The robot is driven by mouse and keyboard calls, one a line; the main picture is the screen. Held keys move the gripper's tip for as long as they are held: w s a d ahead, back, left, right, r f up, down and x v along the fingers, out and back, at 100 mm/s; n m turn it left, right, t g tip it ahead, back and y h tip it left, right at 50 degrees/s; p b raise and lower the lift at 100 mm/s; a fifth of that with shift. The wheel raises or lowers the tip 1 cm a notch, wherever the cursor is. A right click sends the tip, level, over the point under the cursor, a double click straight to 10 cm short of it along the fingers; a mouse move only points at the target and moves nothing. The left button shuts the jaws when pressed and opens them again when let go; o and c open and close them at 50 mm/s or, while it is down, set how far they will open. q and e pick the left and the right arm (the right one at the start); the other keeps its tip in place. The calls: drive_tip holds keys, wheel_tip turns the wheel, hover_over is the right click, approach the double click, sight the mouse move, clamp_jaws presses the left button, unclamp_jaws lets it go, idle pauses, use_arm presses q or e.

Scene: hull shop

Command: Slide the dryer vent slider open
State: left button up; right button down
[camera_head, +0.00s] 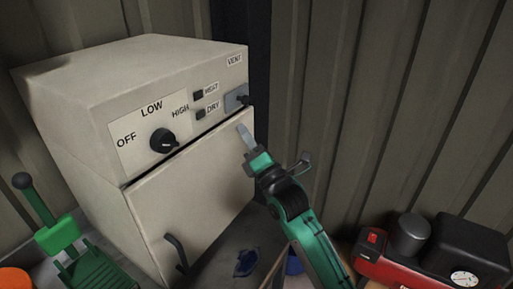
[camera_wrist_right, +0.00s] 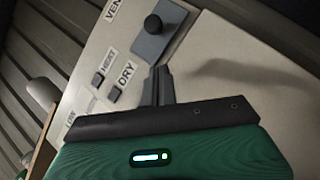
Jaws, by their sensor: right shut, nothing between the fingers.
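The cream dryer (camera_head: 90,90) stands against the corrugated wall. Its vent slider (camera_head: 237,98) is a grey plate with a dark round knob, below the VENT label at the right end of the panel. In the right wrist view the slider plate (camera_wrist_right: 158,38) and its black knob (camera_wrist_right: 153,23) are just beyond my fingertips. My right gripper (camera_head: 245,134) is shut and empty, below the slider in front of the dryer. In the wrist view its fingers (camera_wrist_right: 158,75) point toward the plate; whether they touch it, I cannot tell. My left gripper is not in view.
The panel has a rotary dial (camera_head: 163,140) and two small dark switches by HEAT (camera_head: 198,95) and DRY (camera_head: 201,114). The dryer door has a dark handle (camera_head: 177,253). A green tool (camera_head: 57,234) is at lower left. A red machine (camera_head: 410,262) with a gauge is at lower right.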

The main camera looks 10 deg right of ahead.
sight(248, 97)
drive_tip(key=shift+w+d+r+p, duration=0.2)
drive_tip(key=shift+w+d+r, duration=0.1)
drive_tip(key=shift+w+r, duration=0.5)
drive_tip(key=shift+w+d+r+p, duration=0.2)
drive_tip(key=shift+w+d+r, duration=0.1)
drive_tip(key=shift+w+r, duration=0.45)
drive_tip(key=shift+r, duration=0.1)
wheel_tip(248, 97, up, 5)
drive_tip(key=p, duration=0.2)
drive_tip(key=shift+p, duration=0.35)
drive_tip(key=shift+s+r, duration=0.1)
drive_tip(key=shift+r, duration=0.5)
